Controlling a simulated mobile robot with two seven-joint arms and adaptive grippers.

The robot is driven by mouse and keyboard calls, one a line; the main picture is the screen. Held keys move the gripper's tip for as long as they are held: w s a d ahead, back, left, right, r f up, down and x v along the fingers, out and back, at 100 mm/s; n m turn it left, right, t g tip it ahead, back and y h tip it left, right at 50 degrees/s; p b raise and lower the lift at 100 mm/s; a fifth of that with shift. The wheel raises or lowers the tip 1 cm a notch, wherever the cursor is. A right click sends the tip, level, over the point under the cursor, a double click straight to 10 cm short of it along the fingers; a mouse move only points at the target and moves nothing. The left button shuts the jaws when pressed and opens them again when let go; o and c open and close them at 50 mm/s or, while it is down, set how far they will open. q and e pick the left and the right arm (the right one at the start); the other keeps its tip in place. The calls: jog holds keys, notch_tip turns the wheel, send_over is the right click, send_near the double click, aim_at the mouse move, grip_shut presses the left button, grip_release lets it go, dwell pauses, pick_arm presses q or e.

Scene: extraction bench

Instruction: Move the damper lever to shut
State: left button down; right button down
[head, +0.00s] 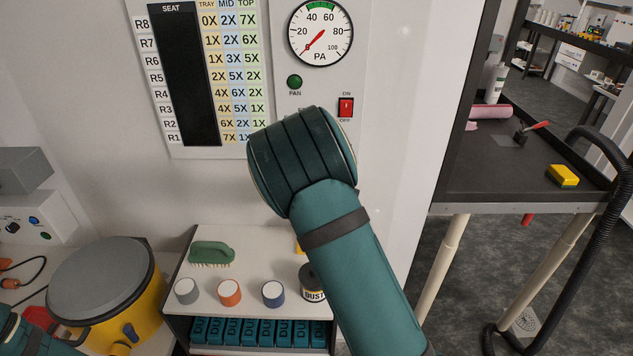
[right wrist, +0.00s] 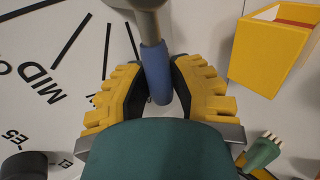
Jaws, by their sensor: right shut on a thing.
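The damper lever (right wrist: 157,72) shows in the right wrist view as a grey arm with a blue grip. It stands over a white dial plate (right wrist: 75,58) with black marks and the word MID at the left; which mark it points to cannot be told. My right gripper (right wrist: 155,88), with yellow ridged fingers, is shut on the blue grip. In the head view my teal right arm covers the lever and the gripper. Part of my left arm shows at the bottom left corner; its gripper is out of view.
A pressure gauge (head: 320,32) reads near 0, above a green lamp (head: 294,82) and a red switch (head: 346,107). A shelf (head: 240,305) below holds a green brush (head: 211,252) and small jars. A yellow open box (right wrist: 268,52) stands right of the gripper.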

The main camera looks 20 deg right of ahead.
jog(key=shift+s+f, duration=0.1)
jog(key=shift+f, duration=0.2)
jog(key=c, duration=0.7)
grip_release()
jog(key=shift+c, duration=0.2)
jog(key=shift+r, duration=0.1)
jog(key=shift+s+a+r, duration=0.15)
jog(key=shift+r, duration=0.05)
jog(key=v, duration=1.1)
jog(key=shift+s+a, duration=0.15)
